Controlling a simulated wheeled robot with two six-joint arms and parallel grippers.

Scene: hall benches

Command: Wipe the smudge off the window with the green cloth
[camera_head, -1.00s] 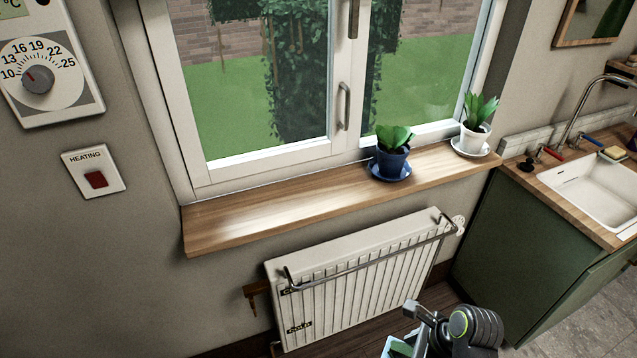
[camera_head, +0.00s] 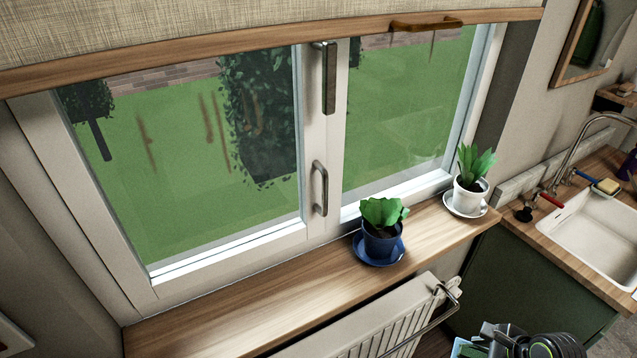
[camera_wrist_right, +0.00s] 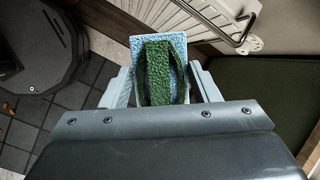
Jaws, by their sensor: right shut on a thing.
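The window (camera_head: 312,200) has two panes in a white frame. Brown upright streaks (camera_head: 147,145) show in the left pane; I cannot tell whether they are on the glass or outside. I cannot make out the smudge for certain. My right gripper (camera_wrist_right: 161,76) is shut on the green cloth (camera_wrist_right: 158,84), which has a light blue textured part (camera_wrist_right: 142,44) behind the green in the wrist view. In the head view the right gripper is partly cut off at the bottom right, below the sill and apart from the glass. My left gripper is not in view.
A blue pot with a plant (camera_head: 381,239) and a white pot with a plant (camera_head: 470,192) stand on the wooden sill (camera_head: 230,318). A radiator (camera_head: 385,332) is below. A fabric blind (camera_head: 200,32) with a wooden rail covers the window's top. A sink (camera_head: 590,235) is at right.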

